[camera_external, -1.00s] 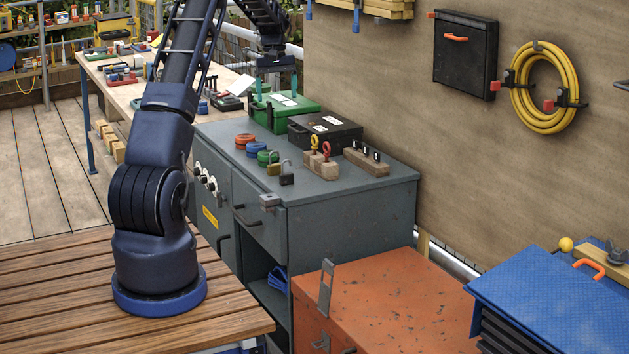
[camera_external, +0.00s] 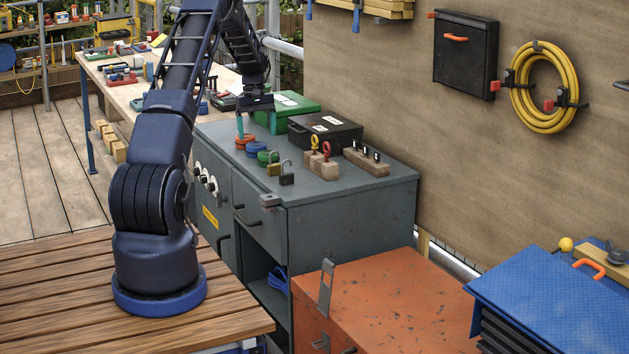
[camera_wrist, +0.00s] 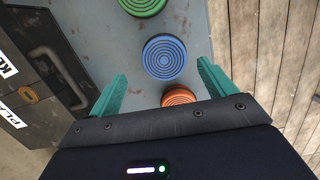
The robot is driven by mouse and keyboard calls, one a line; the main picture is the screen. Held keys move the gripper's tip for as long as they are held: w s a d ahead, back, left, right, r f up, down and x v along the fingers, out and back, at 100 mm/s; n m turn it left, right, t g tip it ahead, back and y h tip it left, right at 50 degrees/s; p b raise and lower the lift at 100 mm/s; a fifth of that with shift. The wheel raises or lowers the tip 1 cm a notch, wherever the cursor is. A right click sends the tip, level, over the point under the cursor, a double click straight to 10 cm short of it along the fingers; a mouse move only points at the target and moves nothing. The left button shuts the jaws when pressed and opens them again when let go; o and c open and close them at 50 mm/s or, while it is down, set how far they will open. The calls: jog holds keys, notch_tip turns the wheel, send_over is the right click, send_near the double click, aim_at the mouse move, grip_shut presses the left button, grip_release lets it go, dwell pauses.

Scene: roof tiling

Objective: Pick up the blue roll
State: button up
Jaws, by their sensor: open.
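The blue roll (camera_external: 257,148) lies flat on the grey cabinet top (camera_external: 330,190), between the orange roll (camera_external: 244,141) and the green roll (camera_external: 268,157). In the wrist view the blue roll (camera_wrist: 164,57) shows as a ringed disc, ahead of my gripper and between the lines of its fingers. My gripper (camera_external: 257,125) is above the rolls, with its teal fingers pointing down. In the wrist view my gripper (camera_wrist: 160,88) is open and empty, with fingers wide apart. The orange roll (camera_wrist: 178,97) is partly hidden by the gripper body.
A black case (camera_external: 325,132) and a green case (camera_external: 285,107) stand behind the rolls. Padlocks (camera_external: 286,174) and wooden blocks with eye bolts (camera_external: 320,163) stand to the right. The cabinet's front right top is clear.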

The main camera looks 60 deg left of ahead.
aim_at(259, 146)
jog(key=shift+s+d+f, duration=0.15)
jog(key=shift+f, duration=0.7)
jog(key=shift+s+d+f, duration=0.1)
jog(key=shift+d+f, duration=0.1)
jog(key=shift+f, duration=0.65)
jog(key=shift+s+d+f, duration=0.15)
jog(key=shift+f, duration=0.7)
jog(key=c, duration=1.1)
jog(key=shift+r, duration=0.1)
